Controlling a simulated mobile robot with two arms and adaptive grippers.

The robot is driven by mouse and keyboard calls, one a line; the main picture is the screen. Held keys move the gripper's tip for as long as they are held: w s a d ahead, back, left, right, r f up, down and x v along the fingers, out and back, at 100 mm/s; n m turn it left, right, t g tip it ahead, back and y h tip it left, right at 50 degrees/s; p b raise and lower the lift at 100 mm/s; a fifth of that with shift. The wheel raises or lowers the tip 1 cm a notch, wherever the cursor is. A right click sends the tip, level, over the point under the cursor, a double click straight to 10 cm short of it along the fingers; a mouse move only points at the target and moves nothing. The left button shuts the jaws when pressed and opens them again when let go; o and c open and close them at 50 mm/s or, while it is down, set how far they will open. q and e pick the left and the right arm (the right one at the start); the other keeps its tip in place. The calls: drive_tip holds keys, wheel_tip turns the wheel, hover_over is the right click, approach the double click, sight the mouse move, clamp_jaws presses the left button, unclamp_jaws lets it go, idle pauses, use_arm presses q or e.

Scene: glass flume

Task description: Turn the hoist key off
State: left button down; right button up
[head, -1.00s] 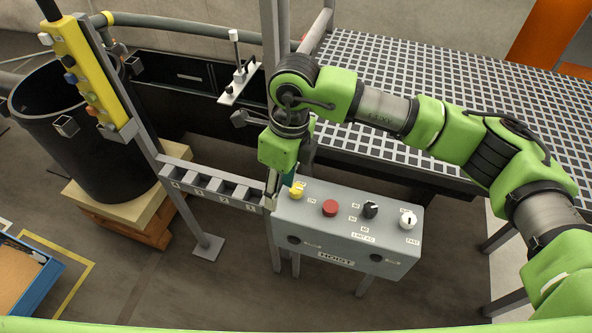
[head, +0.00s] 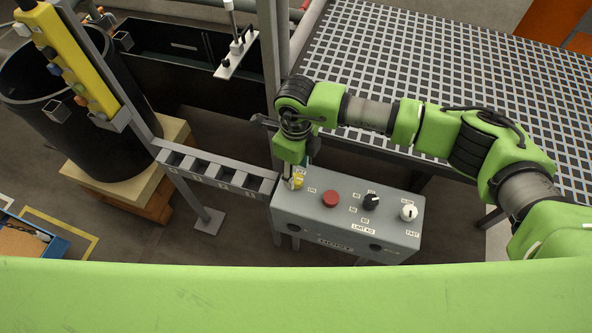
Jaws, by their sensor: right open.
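The hoist box (head: 345,225) is a grey control box below the centre of the head view. At its left end sits a yellow key switch (head: 297,182), with a red button (head: 330,198), a black knob (head: 371,201) and a white knob (head: 408,212) to its right. My right gripper (head: 291,180) points down at the yellow key and is open. Its fingers partly cover the key; I cannot tell whether they touch it or which way the key is turned. My left gripper is not in view.
A grating platform (head: 450,80) lies behind my right arm.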

sight(296, 178)
wheel_tip(296, 178, down, 2)
drive_tip(key=shift+s+f, duration=0.1)
drive_tip(key=shift+f, duration=0.35)
drive_tip(key=shift+c, duration=0.2)
drive_tip(key=c, duration=1)
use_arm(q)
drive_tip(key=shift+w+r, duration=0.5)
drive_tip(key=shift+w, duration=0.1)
